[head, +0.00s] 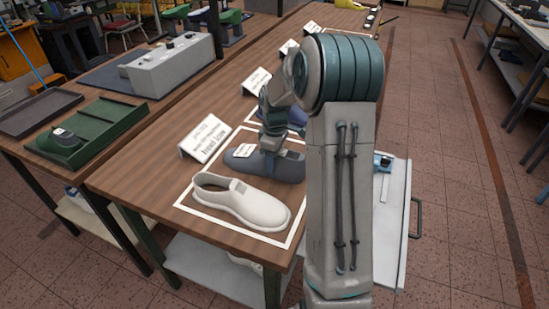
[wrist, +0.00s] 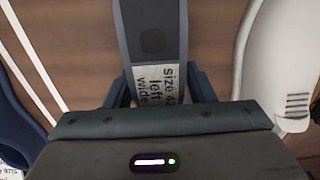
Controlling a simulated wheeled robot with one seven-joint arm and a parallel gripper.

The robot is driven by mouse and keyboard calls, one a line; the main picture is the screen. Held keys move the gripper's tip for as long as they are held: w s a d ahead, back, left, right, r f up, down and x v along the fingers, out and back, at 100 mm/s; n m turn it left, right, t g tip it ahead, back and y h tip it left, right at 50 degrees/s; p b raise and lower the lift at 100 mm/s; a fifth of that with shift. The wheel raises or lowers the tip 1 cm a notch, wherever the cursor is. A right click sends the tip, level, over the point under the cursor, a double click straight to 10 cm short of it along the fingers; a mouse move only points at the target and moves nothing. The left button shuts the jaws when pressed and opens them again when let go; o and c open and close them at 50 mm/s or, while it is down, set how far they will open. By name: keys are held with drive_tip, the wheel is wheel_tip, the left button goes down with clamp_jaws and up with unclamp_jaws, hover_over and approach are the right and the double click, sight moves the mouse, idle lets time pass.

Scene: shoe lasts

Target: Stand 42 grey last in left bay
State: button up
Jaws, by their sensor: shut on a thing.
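A dark grey last (head: 262,167) lies beside a white shoe (head: 242,202), at the back of a white-outlined bay (head: 290,243) on the wooden table. My gripper (head: 280,146) is above the grey last and shut on it. In the wrist view the grey last (wrist: 152,35) runs away from me between the two fingers of my gripper (wrist: 163,82). Its label (wrist: 160,84) reads size 42, left, wide. The last looks level and close to the tabletop; I cannot tell whether it touches. My arm hides part of the bay's right side.
A card (head: 205,137) stands behind the bay. A blue last (head: 297,117) lies beyond the grey one. A green tray (head: 108,122) with a green last (head: 62,141) is at the left. The white shoe (wrist: 284,70) is close on the right in the wrist view.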

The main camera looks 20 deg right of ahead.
drive_tip(key=o, duration=1.5)
wheel_tip(320, 180, up, 14)
drive_tip(key=shift+d+f+b, duration=0.1)
drive_tip(key=shift+b, duration=0.25)
